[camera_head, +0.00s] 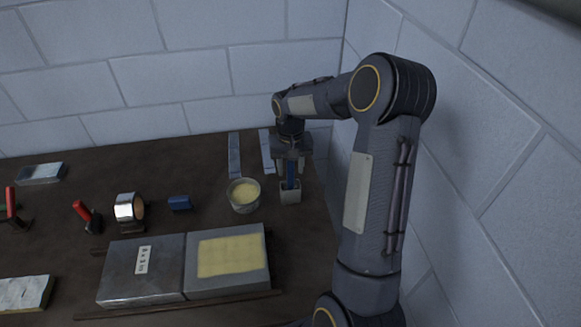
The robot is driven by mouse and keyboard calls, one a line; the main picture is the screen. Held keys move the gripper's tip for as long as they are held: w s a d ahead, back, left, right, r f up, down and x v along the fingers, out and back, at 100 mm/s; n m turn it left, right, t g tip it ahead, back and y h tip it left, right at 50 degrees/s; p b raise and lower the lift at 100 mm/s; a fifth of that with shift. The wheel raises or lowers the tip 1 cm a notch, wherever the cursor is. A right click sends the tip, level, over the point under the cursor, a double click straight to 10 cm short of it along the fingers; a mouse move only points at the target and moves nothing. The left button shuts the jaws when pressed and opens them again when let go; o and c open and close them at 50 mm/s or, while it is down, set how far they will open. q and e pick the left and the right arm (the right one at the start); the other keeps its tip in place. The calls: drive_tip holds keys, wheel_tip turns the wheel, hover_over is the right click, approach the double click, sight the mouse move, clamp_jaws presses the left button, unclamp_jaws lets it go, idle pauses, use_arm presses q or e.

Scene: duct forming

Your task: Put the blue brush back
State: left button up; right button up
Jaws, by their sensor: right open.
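The blue brush (290,177) stands upright with its lower end inside a small grey square holder (290,196) at the right of the table. My right gripper (291,160) points down directly over the holder, around or just above the top of the brush. It is open. The gripper body hides the brush's upper end, and I cannot tell whether the fingers touch it. My left gripper is not in view.
A bowl of yellow paste (244,194) stands just left of the holder. Grey strips (234,155) lie behind it. Walls close the back and right.

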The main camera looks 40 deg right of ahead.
use_arm(q)
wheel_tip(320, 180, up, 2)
drive_tip(key=shift+p, duration=0.5)
use_arm(e)
wheel_tip(320, 180, up, 11)
drive_tip(key=shift+f, duration=0.2)
